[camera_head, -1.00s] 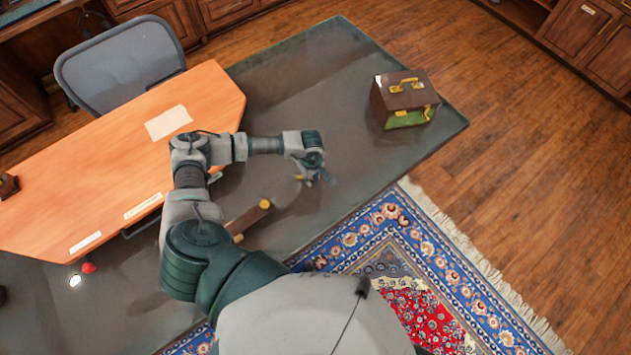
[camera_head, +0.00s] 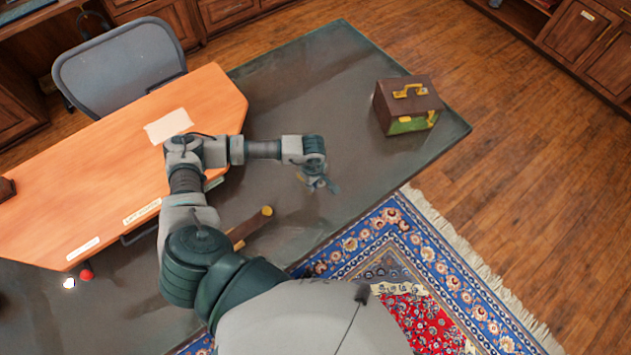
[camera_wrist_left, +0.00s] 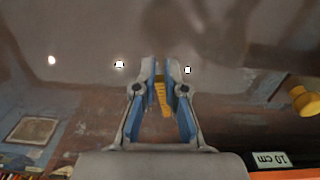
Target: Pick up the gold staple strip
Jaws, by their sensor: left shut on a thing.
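The gold staple strip (camera_wrist_left: 162,98) is a small ridged yellow piece between the fingers of my left gripper (camera_wrist_left: 161,80) in the left wrist view. The fingers are shut on it, and their tips partly hide it. In the head view my left gripper (camera_head: 320,184) is over the dark desk top, right of the orange board. The strip is too small to make out clearly there. My right gripper is not in view.
A brown and green case (camera_head: 407,104) stands near the desk's right corner. A brown item with a yellow end (camera_head: 249,226) lies beside my left arm. An orange board (camera_head: 110,165) covers the desk's left part. Bare desk top (camera_head: 310,80) lies beyond the gripper.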

